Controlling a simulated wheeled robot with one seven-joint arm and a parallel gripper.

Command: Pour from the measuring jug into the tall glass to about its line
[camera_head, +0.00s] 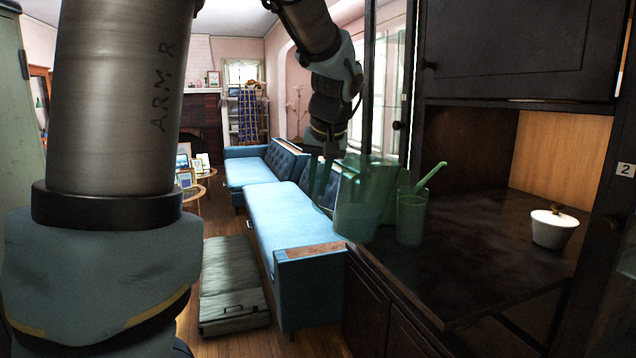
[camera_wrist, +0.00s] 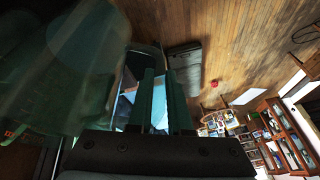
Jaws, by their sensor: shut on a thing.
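The measuring jug (camera_head: 358,212) is a clear green vessel at the left end of the dark counter in the head view. It looks close to upright; I cannot tell whether its base touches the counter. My gripper (camera_head: 322,185) is shut on the jug at its left side, where the handle is hard to make out. The tall glass (camera_head: 410,222) is green and see-through and stands upright just right of the jug. Liquid levels and the line cannot be made out. In the wrist view, the jug (camera_wrist: 70,75) blurs beside my gripper (camera_wrist: 158,85).
The dark counter (camera_head: 470,250) is clear right of the glass, up to a white lidded bowl (camera_head: 553,230). Upper cabinet doors (camera_head: 520,45) hang above it.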

